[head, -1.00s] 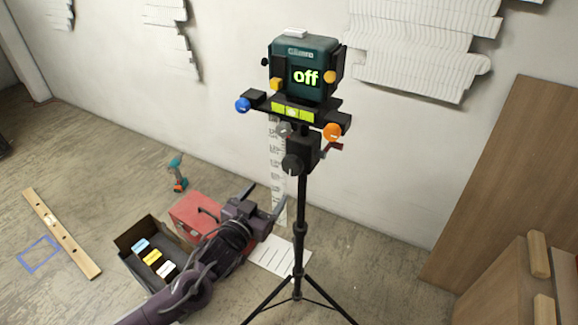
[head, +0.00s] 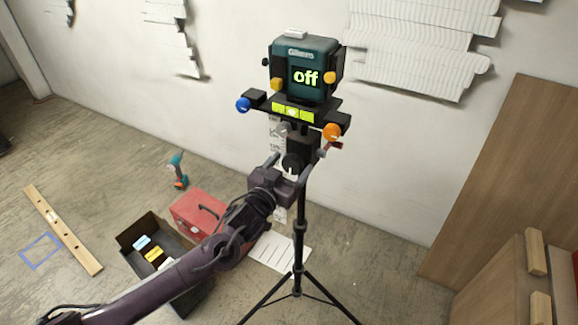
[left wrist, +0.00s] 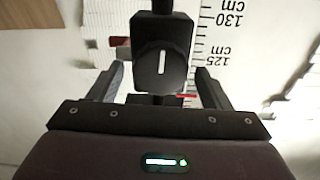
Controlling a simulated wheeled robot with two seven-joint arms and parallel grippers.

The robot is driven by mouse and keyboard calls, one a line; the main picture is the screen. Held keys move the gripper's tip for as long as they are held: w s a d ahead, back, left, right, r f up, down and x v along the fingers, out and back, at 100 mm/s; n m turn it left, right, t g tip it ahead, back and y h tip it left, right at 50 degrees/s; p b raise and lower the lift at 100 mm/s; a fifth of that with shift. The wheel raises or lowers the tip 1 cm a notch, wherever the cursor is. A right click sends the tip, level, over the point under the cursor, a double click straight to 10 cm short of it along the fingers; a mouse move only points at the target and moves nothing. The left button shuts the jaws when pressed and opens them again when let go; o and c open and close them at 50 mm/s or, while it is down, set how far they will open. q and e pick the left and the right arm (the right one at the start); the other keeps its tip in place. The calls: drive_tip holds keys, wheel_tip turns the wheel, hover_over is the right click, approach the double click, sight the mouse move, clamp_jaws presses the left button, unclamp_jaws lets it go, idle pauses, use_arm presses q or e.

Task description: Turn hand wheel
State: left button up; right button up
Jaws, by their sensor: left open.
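The hand wheel (head: 291,162) is a dark knob with a white line on its face, below the device head on a tripod. In the left wrist view the knob (left wrist: 162,60) shows its white line upright. My left gripper (head: 298,157) is open in front of the knob. In the left wrist view its two fingers stand left and right of the knob, with a gap on each side. How deep the knob sits between them I cannot tell. The teal device (head: 303,55) above reads "off". My right gripper is not in view.
Orange (head: 331,131) and blue (head: 243,104) knobs flank the device base. Tripod legs (head: 298,282) spread below. A red toolbox (head: 193,214), a black box (head: 135,231) and a drill (head: 178,170) are on the floor. A wooden panel (head: 500,170) leans at the right.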

use_arm(q)
drive_tip(key=shift+c, duration=0.2)
drive_tip(key=c, duration=0.9)
drive_tip(key=shift+f+m, duration=0.1)
drive_tip(key=shift+m, duration=0.2)
